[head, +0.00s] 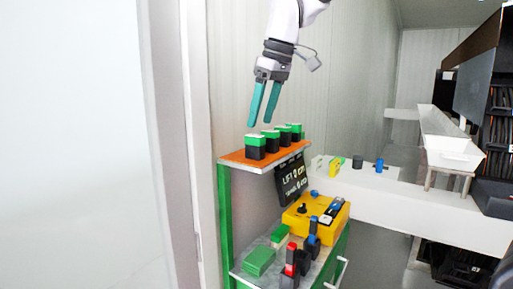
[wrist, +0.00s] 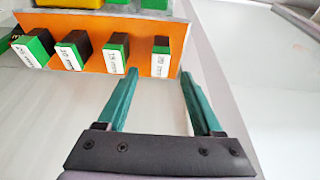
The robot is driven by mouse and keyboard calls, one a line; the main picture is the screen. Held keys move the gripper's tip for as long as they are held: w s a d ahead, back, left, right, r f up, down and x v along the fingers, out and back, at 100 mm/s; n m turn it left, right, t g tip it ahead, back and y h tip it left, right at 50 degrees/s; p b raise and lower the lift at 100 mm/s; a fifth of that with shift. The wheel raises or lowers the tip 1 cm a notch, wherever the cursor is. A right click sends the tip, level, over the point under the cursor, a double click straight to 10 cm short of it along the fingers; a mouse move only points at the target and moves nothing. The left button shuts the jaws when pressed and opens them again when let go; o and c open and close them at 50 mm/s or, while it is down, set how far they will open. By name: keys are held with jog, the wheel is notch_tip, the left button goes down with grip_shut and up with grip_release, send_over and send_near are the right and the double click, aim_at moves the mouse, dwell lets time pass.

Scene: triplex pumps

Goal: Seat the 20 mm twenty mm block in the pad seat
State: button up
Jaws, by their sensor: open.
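Several green-and-black blocks stand in a row on an orange shelf. In the wrist view they carry white labels; the one at the right end, the block that seems to read 20 mm (wrist: 160,58), lies beyond the gap between my fingertips. The labels are small, so the reading is uncertain. In the head view my gripper (head: 260,124) hangs above the near end of the row, pointing down. It is open and empty, with two teal fingers; they also show in the wrist view (wrist: 158,74). I cannot make out which part is the pad seat.
The orange shelf (head: 236,157) tops a green-framed stand. Below are a black sign (head: 292,180), a yellow box (head: 302,222) and a lower shelf with green blocks (head: 260,261) and red and blue parts. A white bench (head: 400,205) runs behind at right.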

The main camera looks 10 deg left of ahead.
aim_at(256, 135)
jog(key=x, duration=0.4)
jog(key=shift+w+a+f, duration=0.1)
jog(key=shift+f, duration=0.3)
grip_shut()
jog(key=shift+r, duration=0.1)
